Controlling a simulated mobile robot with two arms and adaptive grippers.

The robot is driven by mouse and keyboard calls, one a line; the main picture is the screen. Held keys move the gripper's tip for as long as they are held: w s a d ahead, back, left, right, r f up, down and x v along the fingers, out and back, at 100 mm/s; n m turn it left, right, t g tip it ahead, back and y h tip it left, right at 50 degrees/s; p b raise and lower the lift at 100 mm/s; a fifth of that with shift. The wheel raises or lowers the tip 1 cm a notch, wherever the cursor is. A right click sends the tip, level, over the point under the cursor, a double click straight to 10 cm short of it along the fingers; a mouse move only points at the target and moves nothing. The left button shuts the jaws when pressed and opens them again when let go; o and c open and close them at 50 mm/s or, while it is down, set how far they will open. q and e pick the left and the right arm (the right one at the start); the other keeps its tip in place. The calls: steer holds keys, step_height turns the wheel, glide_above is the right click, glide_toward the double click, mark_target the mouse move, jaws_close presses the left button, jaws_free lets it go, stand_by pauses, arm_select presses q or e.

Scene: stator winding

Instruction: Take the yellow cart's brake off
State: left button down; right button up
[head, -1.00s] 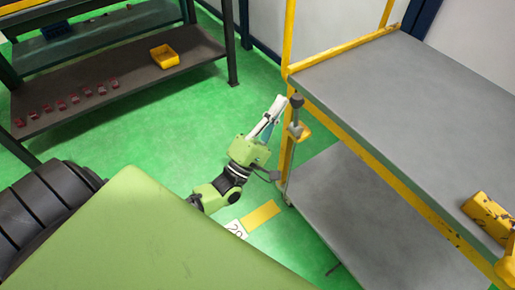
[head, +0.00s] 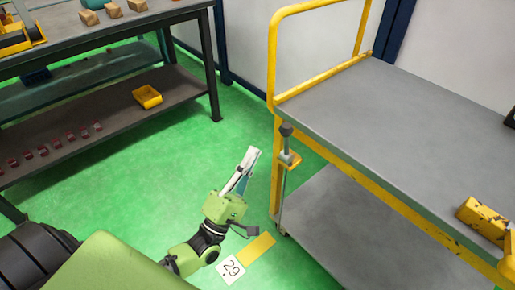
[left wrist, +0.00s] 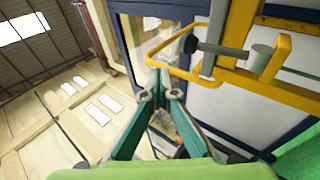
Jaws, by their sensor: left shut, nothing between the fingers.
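The yellow cart (head: 277,185) stands at the right, with grey decks. A brake lever, a thin grey rod with a dark knob (head: 286,130), stands roughly upright at its near left corner post, by a small yellow bracket (head: 289,160). My left gripper (head: 252,152) is shut and empty, left of the lever and apart from it in the head view. In the left wrist view, the shut fingertips (left wrist: 165,78) are below a dark knob on a grey stem (left wrist: 190,44), with yellow cart tubing around it. My right gripper is not in view.
A dark shelf bench (head: 110,110) at the left holds a yellow bin (head: 147,97) and several small red parts. A yellow block (head: 482,218) sits at the cart's right. A floor label reads 29 (head: 231,269).

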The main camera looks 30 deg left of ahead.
arm_select(q)
steer(key=s+a+f, duration=0.1)
steer(key=s, duration=0.5)
steer(key=shift+a, duration=0.2)
